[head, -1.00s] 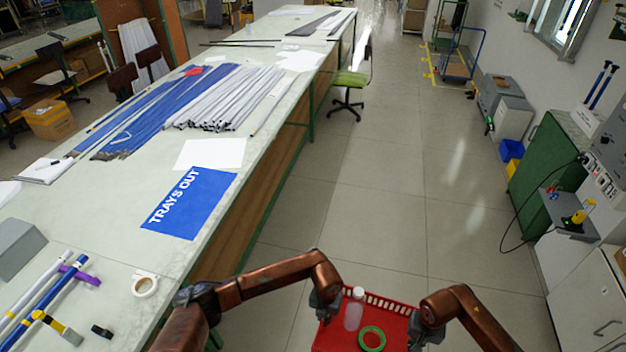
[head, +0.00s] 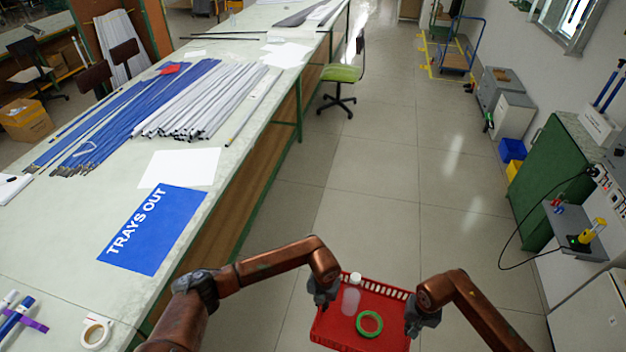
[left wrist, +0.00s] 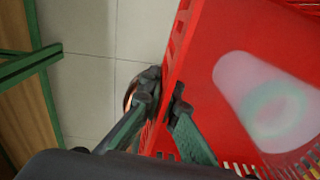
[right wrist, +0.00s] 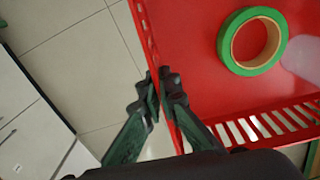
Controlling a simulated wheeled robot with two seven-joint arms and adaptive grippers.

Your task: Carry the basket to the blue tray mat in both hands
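The red basket (head: 340,332) hangs between my two grippers, above the floor and to the right of the long table. It holds a translucent bottle with a white cap (head: 351,296) and a green tape roll (head: 369,323). My left gripper (left wrist: 163,95) is shut on the basket's left wall. My right gripper (right wrist: 160,85) is shut on its right wall. The blue tray mat (head: 153,229), printed "TRAYS OUT", lies flat on the table, ahead and to the left of the basket. Nothing is on the mat.
The pale table (head: 60,255) carries white paper (head: 180,168), blue and white rods (head: 200,105) and a white tape roll (head: 95,333) at the near edge. A green chair (head: 342,73) stands beside the table. A green cabinet (head: 545,185) is at the right. The aisle floor between is clear.

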